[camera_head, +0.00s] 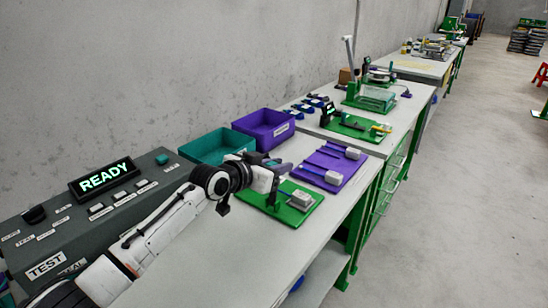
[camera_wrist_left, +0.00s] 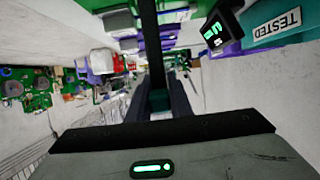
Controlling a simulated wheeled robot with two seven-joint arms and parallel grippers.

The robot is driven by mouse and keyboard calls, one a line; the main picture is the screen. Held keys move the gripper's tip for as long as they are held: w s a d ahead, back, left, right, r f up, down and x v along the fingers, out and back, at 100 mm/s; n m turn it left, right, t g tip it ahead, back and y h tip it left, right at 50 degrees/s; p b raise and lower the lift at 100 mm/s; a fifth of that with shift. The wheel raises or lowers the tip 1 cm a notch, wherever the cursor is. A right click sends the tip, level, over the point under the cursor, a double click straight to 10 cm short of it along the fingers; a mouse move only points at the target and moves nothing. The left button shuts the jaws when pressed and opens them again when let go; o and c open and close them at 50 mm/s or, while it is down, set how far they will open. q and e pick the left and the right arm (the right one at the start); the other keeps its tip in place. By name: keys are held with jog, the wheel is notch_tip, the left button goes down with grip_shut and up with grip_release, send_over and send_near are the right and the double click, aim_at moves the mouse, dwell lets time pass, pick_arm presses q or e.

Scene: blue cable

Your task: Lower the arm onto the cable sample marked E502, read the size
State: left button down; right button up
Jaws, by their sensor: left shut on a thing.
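My left gripper (camera_head: 276,180) is over the near green board (camera_head: 313,190). In the left wrist view its fingers (camera_wrist_left: 160,100) are shut on a dark bar (camera_wrist_left: 149,40). A small black gauge with a lit green display (camera_wrist_left: 218,32) stands beside the bar; its digits are too blurred to read. I cannot read E502 anywhere. My right gripper is not in view.
A teal bin (camera_head: 212,147) and a purple bin (camera_head: 264,128) stand behind the gripper. A grey console with a READY display (camera_head: 104,177) is at the left. Another green board with a gauge (camera_head: 328,114) is farther along. The near bench top (camera_head: 240,250) is clear.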

pick_arm(q)
jog(key=shift+w+d+f+g+y+b, duration=0.5)
jog(key=shift+w+d+f+g, duration=0.25)
jog(key=shift+w, duration=0.25)
jog(key=c, duration=1.6)
grip_release()
jog(key=shift+w+f, duration=0.1)
jog(key=shift+r, duration=0.25)
jog(key=p+v, duration=0.1)
jog(key=v, duration=0.9)
jog(key=shift+f, duration=0.1)
